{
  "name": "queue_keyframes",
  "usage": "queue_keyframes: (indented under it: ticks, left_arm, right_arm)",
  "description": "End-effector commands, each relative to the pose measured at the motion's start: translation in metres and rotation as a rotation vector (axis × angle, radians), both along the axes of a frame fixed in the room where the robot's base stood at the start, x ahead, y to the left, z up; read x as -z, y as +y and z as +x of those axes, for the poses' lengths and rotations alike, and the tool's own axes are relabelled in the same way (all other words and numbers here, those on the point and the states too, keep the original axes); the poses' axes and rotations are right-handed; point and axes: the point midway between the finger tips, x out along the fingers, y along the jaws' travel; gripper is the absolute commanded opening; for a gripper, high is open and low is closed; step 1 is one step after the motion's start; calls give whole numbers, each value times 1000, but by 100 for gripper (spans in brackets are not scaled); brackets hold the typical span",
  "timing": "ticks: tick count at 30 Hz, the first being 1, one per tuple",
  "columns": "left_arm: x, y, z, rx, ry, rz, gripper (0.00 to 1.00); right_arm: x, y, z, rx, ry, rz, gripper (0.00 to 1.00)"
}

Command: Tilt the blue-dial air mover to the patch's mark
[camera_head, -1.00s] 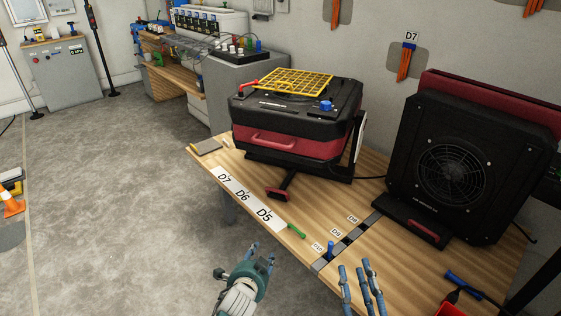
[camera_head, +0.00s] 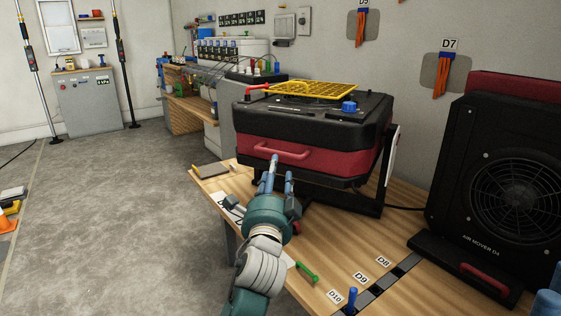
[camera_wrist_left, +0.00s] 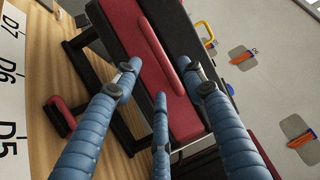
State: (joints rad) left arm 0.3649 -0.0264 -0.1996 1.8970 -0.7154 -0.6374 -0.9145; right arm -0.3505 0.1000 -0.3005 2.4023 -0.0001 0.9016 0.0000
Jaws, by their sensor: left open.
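The air mover with the blue dial (camera_head: 349,106) is a black and red box (camera_head: 318,145) in a black frame on the wooden bench. A red handle (camera_head: 283,153) runs across its front, and it also shows in the wrist view (camera_wrist_left: 163,50). My left gripper (camera_head: 280,170) is open and empty, its fingers pointing at the red front just below the handle. I cannot tell whether they touch. A blue piece of my right gripper (camera_head: 545,303) shows at the lower right corner, mostly cut off.
A second black air mover (camera_head: 510,185), marked D4, stands at the right. A yellow grille (camera_head: 310,90) lies on top of the blue-dial one. A red-ended bar (camera_wrist_left: 60,117) sticks out below it. A green handle (camera_head: 307,272) and a blue peg (camera_head: 351,298) are near the bench's front edge.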

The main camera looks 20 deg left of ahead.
Motion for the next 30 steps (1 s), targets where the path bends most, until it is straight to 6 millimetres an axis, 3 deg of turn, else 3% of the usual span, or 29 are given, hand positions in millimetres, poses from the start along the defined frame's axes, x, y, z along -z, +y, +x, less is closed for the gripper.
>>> queue_keyframes:
  ticks: [6,12,18,26,30]
  left_arm:
    - [-5,9,42,0,-1,-1,41]
    - [-11,15,71,0,0,-2,41]
    - [-14,17,83,1,2,-2,41]
    - [-15,17,84,1,2,-2,41]
    - [-15,17,84,1,2,-2,13]
  right_arm:
    - [4,1,2,2,-29,-4,40]
    - [-1,2,4,4,-60,-7,40]
    - [-5,3,4,5,-73,-9,40]
    - [-5,3,5,5,-73,-9,40]
    - [-5,3,4,4,-73,-9,40]
